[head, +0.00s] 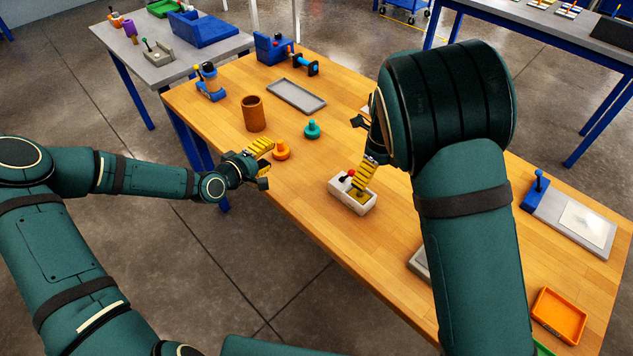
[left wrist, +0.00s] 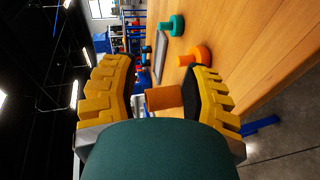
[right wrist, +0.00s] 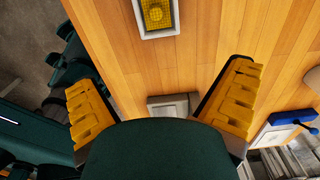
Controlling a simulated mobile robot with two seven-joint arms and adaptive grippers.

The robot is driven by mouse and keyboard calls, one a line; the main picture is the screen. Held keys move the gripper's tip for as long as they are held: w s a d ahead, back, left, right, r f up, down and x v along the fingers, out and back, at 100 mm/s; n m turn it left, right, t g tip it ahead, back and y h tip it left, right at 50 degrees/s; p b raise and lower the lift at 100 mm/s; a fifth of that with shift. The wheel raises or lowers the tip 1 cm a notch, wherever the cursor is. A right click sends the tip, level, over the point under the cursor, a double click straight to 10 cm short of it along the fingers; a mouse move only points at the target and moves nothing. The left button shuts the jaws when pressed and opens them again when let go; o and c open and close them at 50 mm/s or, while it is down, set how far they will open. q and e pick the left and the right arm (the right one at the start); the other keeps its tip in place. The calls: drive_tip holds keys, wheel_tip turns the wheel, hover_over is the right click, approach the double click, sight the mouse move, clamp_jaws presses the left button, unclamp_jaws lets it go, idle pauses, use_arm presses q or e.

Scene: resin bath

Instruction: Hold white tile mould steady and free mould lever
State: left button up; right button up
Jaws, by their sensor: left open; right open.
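The white tile mould (head: 338,198) is an open box on the wooden table, with something yellow inside; it also shows at the top of the right wrist view (right wrist: 177,36), cut off by the edge. A small lever with a red knob (head: 350,173) stands at its far side, partly hidden by my right finger. My right gripper (head: 360,150) is open and empty; in the head view one yellow finger overlaps the mould, and I cannot tell whether it touches. My left gripper (head: 267,165) is open and empty at the table's front edge, left of the mould.
An orange knobbed piece (head: 281,152), a teal one (head: 312,130) and a brown cup (head: 254,115) stand near my left gripper. A grey tray (head: 296,96) lies behind. A grey block (right wrist: 172,106), an orange tray (head: 559,316) and a blue-handled plate (head: 537,190) lie to the right.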

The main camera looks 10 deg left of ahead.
sight(369, 200)
use_arm(q)
drive_tip(key=s+d+f+m+g+h, duration=0.1)
drive_tip(key=s+d+m+g+h, duration=0.1)
drive_tip(key=d, duration=0.5)
drive_tip(key=s+d+m+g+h, duration=0.1)
drive_tip(key=s+d+m+h, duration=0.2)
drive_tip(key=d, duration=0.4)
drive_tip(key=shift+s+d+f+g+h, duration=0.35)
drive_tip(key=shift+s+g+h, duration=0.05)
drive_tip(key=shift+h, duration=0.2)
use_arm(e)
wheel_tip(369, 200, down, 14)
drive_tip(key=shift+r, duration=0.1)
drive_tip(key=shift+c, duration=0.3)
drive_tip(key=c, duration=1.3)
